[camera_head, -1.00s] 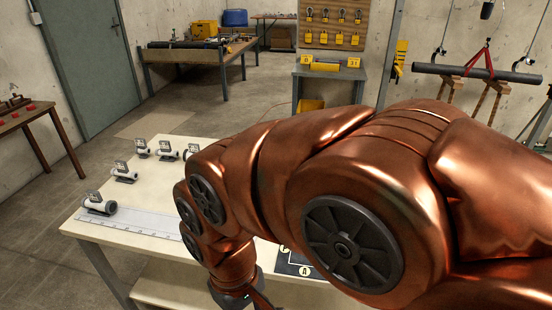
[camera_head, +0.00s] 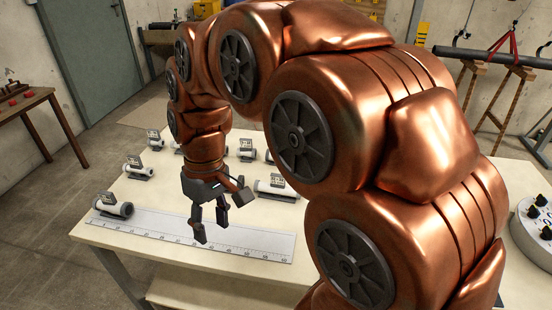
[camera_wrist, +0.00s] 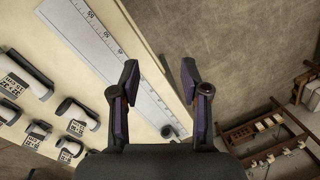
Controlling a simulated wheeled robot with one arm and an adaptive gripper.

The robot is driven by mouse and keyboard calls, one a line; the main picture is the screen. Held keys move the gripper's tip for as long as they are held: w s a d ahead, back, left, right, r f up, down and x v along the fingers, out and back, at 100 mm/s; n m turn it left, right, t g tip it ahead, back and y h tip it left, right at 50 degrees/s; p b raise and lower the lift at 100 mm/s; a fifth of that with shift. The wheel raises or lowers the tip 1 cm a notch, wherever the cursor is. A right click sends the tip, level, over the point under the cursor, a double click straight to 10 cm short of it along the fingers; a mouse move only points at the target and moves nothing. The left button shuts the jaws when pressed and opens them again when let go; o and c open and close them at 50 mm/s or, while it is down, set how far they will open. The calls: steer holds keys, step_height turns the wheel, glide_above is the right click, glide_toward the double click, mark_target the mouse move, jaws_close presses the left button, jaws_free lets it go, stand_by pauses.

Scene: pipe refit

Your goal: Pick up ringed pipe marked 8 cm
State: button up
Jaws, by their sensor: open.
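Several short white pipes with dark end parts and upright tags stand on the pale table (camera_head: 165,262). One pipe (camera_head: 112,207) is at the table's left front, another (camera_head: 138,170) behind it, and one (camera_head: 276,188) right of my gripper. Tags are too small to read, so I cannot tell which pipe is marked 8 cm. My gripper (camera_head: 210,224) points down, open and empty, over the ruler.
A long white ruler (camera_head: 265,242) lies along the table's front. A round holder with black knobs (camera_head: 535,225) is at the right. A side table with red items (camera_head: 20,108) stands at the far left. My arm hides the table's middle.

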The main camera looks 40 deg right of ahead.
steer(key=w+d+n+t+y+b, duration=0.2)
steer(key=w+d+t+b, duration=0.15)
steer(key=w+d, duration=1.55)
steer(key=d+f+n+b, duration=0.1)
steer(key=d+f, duration=0.1)
steer(key=d, duration=0.6)
steer(key=w+d+f+t+b, duration=0.1)
steer(key=d+f, duration=0.2)
steer(key=d, duration=0.5)
steer(key=w+d+f+n+b, duration=0.1)
steer(key=d+f+b, duration=0.1)
steer(key=d, duration=0.6)
steer(key=shift+w+d+f+n+h, duration=0.15)
steer(key=shift+d+f+n+h, duration=0.15)
steer(key=shift+f+h, duration=0.15)
steer(key=shift+d+f, duration=0.15)
steer(key=shift+f, duration=0.15)
steer(key=shift+t, duration=0.25)
steer(key=shift+w+a+r+p+x, duration=0.1)
steer(key=shift+w+p+x, duration=0.1)
steer(key=shift+x, duration=1.05)
steer(key=shift+w+a+r+p+x, duration=0.1)
steer(key=shift+p+x, duration=0.1)
steer(key=shift+x, duration=1.05)
steer(key=shift+w+p+x, duration=0.15)
steer(key=shift+p+x, duration=0.05)
steer(key=shift+x, duration=1)
